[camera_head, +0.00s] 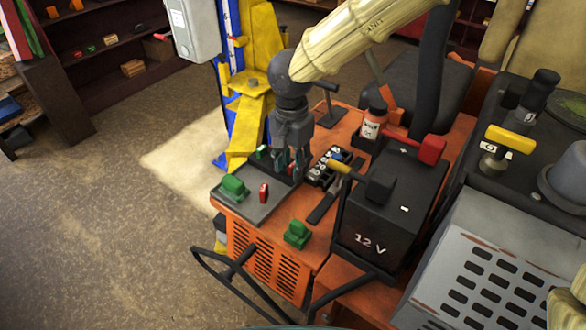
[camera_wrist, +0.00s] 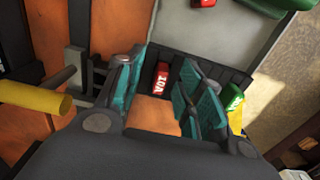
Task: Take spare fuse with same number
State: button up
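My gripper (camera_head: 291,163) points down over a dark slotted holder on the orange mower body in the head view. In the wrist view my gripper (camera_wrist: 164,62) has its two teal fingers apart. A red fuse marked 10A (camera_wrist: 162,77) shows between the fingers, seated in the dark holder (camera_wrist: 213,69); I cannot tell whether the fingers touch it. A green fuse (camera_wrist: 232,96) sits in the holder to the right of the fingers, with a yellow piece beside it. Another red fuse (camera_head: 263,193) stands on the grey lid (camera_head: 262,209), its number unreadable.
A green block (camera_head: 234,187) is on the grey lid and another (camera_head: 297,235) on the orange body. A black fuse box (camera_head: 328,168) lies right of my gripper. A black 12 V battery (camera_head: 380,215) and a small bottle (camera_head: 373,124) stand nearby. The floor at left is clear.

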jog(key=shift+w+f, duration=0.15)
jog(key=shift+w, duration=0.05)
jog(key=c, duration=0.8)
jog(key=shift+s, duration=0.1)
